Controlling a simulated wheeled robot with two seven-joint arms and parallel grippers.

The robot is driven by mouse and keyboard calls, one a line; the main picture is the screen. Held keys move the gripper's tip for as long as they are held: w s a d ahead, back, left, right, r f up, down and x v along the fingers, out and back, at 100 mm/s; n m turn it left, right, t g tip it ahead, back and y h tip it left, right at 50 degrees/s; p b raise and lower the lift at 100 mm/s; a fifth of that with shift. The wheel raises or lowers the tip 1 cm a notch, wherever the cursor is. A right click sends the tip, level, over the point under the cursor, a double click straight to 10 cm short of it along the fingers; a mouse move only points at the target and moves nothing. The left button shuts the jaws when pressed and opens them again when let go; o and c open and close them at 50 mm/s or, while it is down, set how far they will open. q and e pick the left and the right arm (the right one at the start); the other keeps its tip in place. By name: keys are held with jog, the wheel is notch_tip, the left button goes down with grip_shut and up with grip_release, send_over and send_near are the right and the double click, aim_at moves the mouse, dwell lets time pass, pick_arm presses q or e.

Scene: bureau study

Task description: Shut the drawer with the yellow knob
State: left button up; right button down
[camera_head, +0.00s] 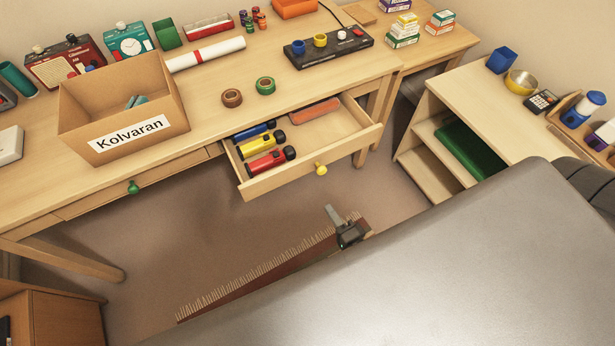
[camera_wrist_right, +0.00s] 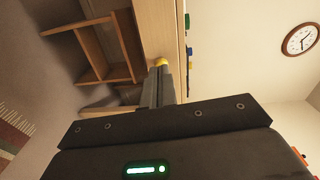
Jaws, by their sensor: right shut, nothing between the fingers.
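The drawer (camera_head: 255,188) with the yellow knob (camera_head: 321,169) is pulled out from under the desk. It holds blue, yellow and red flashlights (camera_head: 268,160) and an orange-red flat item (camera_head: 315,110). My right gripper (camera_head: 330,211) is shut and empty, in front of the drawer and just below the knob in the head view. In the right wrist view the yellow knob (camera_wrist_right: 161,62) shows just beyond the fingertips (camera_wrist_right: 160,75); I cannot tell if they touch. My left gripper is not in view.
A closed drawer with a green knob (camera_head: 134,187) is to the left. The desk top carries a cardboard box (camera_head: 130,105), tape rolls (camera_head: 265,86) and a black panel with knobs (camera_head: 328,47). A low shelf unit (camera_head: 480,105) stands at the right. A fringed rug (camera_head: 265,280) lies on the floor.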

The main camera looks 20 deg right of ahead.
jog(key=r, duration=0.1)
jog(key=m+p, duration=0.1)
jog(key=p, duration=0.2)
send_near(303, 164)
jog(key=shift+t, duration=0.3)
jog(key=w, duration=0.5)
jog(key=shift+w+a, duration=0.15)
jog(key=shift+a, duration=0.2)
jog(key=shift+w+f, duration=0.15)
jog(key=shift+w, duration=0.6)
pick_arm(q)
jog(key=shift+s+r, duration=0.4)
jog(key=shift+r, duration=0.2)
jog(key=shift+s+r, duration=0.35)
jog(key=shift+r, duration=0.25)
